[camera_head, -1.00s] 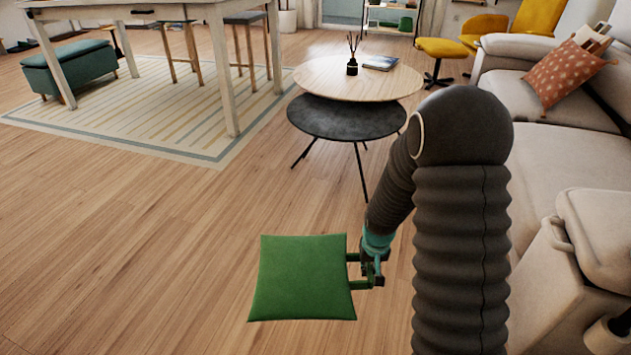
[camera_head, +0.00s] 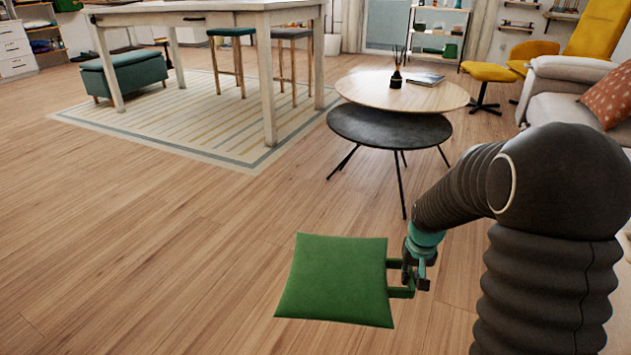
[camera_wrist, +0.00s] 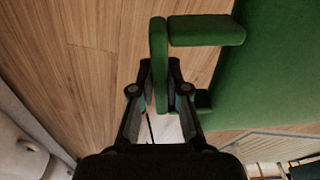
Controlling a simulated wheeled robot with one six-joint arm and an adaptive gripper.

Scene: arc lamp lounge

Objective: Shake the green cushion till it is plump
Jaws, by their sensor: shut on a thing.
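The green cushion (camera_head: 336,280) is square and hangs in the air over the wooden floor, low in the middle of the head view. A green loop-like handle stands out from its right side. My gripper (camera_head: 416,272) is just right of the cushion and shut on this handle. In the wrist view the cushion (camera_wrist: 275,70) fills the upper right. There my gripper (camera_wrist: 160,82) has its two fingers on either side of the handle's upright bar (camera_wrist: 159,50). The cushion's underside is hidden.
A round wooden table (camera_head: 440,97) and a lower dark round table (camera_head: 370,128) stand behind the cushion. A pale sofa (camera_head: 560,108) is at the right. A long white table (camera_head: 230,18) stands on a striped rug (camera_head: 180,128). The floor at left is clear.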

